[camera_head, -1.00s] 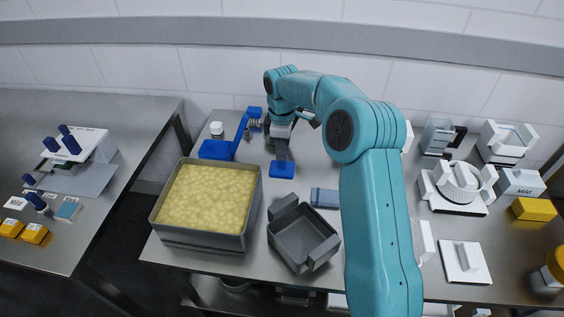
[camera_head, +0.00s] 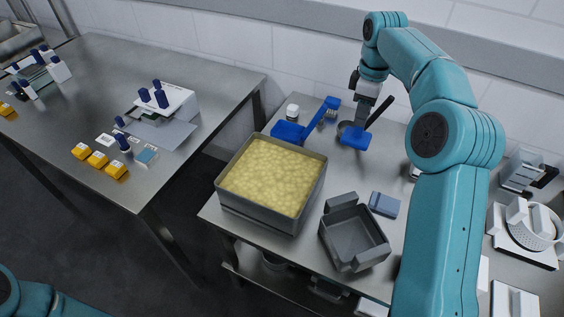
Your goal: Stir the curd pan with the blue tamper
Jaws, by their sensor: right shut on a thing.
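The curd pan (camera_head: 228,199) is a grey rectangular pan on the right-hand steel table, full of pale yellow curd (camera_head: 270,178). The blue tamper (camera_head: 355,139) shows as a flat blue block below my right gripper (camera_head: 364,113). My right gripper is shut on the tamper, behind and to the right of the pan. The tamper seems to be a little above the table, apart from the pan. The gripper hides its handle. Part of my left arm shows at the bottom left corner; its gripper is out of view.
A blue press-like piece (camera_head: 290,131) and a white-lidded jar (camera_head: 292,112) stand behind the pan. A grey open mould (camera_head: 353,236) and a blue-grey block (camera_head: 384,204) lie right of it. A dark-handled ladle (camera_head: 380,111) is beside the gripper. A gap separates the left table (camera_head: 200,75).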

